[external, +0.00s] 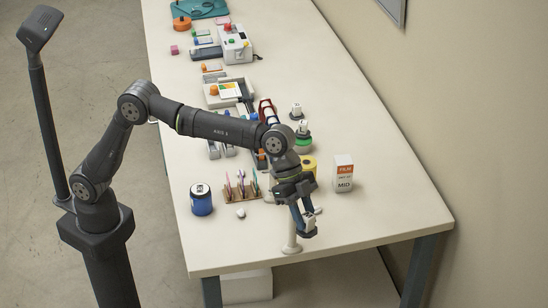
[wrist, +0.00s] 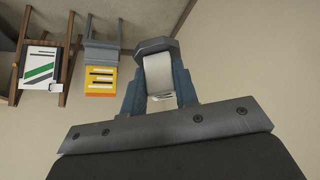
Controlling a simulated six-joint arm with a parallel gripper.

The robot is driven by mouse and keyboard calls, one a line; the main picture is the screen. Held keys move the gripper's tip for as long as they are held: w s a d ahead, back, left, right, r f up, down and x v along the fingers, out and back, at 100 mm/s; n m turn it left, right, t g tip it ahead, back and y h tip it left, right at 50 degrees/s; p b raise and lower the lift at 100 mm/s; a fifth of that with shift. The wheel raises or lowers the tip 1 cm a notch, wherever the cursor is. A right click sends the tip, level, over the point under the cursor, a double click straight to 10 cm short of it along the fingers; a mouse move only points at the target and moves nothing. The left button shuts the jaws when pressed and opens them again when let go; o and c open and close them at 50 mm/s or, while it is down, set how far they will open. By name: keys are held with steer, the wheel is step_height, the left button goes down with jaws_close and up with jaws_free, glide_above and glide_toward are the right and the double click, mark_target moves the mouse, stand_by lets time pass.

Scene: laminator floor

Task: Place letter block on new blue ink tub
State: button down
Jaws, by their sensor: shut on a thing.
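My gripper (external: 305,222) is low over the near right part of the table. It is shut on a small pale block (external: 309,225), which also shows as a white shape between the fingers in the wrist view (wrist: 158,75). No letter is readable on it. A blue ink tub (external: 202,203) with a pale, dark-marked top stands upright near the table's left edge, well left of my gripper and apart from it. The tub is not recognisable in the wrist view.
A film box (external: 343,174) and yellow roll (external: 308,165) stand behind.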

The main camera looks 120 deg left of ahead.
steer(key=s+d+f+n, duration=0.1)
steer(key=s+d+f, duration=0.2)
steer(key=f, duration=0.4)
steer(key=n+g+y, duration=0.1)
steer(key=n+y, duration=0.6)
steer(key=n, duration=0.4)
glide_above(205, 188)
steer(key=d, duration=0.2)
step_height(205, 188, down, 3)
steer(key=shift+g, duration=0.3)
steer(key=f, duration=0.1)
steer(key=s+f, duration=0.2)
steer(key=f, duration=0.1)
steer(key=shift+f, duration=2.35)
steer(key=shift+f, duration=0.1)
steer(key=c, duration=1.1)
jaws_free()
